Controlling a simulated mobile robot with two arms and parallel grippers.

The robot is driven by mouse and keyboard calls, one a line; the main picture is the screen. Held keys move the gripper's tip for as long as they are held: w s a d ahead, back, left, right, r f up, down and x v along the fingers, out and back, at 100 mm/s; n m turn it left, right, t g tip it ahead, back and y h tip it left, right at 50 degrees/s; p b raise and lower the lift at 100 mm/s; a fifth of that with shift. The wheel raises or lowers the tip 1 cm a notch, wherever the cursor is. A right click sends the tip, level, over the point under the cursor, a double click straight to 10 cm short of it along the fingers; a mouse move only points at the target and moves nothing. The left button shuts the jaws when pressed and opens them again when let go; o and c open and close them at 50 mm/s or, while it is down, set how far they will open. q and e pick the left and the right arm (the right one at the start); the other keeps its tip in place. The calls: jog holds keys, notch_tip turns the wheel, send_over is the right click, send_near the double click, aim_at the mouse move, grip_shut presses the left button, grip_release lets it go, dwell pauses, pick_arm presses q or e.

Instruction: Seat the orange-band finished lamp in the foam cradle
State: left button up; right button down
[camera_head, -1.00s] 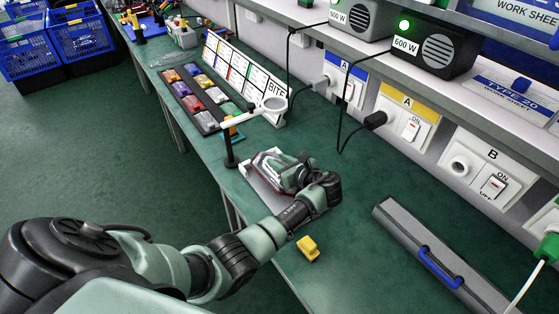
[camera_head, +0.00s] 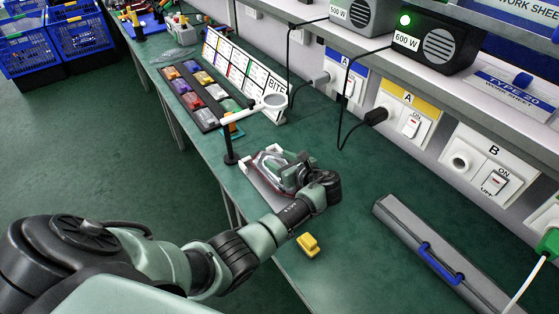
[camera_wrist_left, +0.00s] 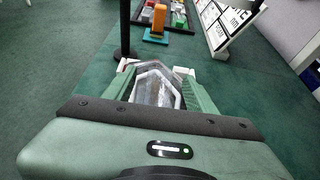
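A clear, silvery lamp (camera_head: 266,163) with a dark red edge lies at the bench's front edge, on or just above a pale flat piece (camera_head: 262,190). I cannot tell whether this piece is the foam cradle. No orange band shows on the lamp. My left gripper (camera_head: 283,169) is low over the lamp. In the left wrist view the lamp (camera_wrist_left: 157,88) lies between the two green fingers of my left gripper (camera_wrist_left: 157,80), close to both. Whether they press on it cannot be told. My right gripper is out of view.
An orange block on a blue base (camera_wrist_left: 157,22) and a rack of coloured lamps (camera_head: 200,97) are behind.

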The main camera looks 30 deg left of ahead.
pick_arm(q)
jog(key=shift+f, duration=0.1)
jog(key=shift+s+d, duration=0.15)
jog(key=shift+d, duration=0.2)
jog(key=v, duration=0.7)
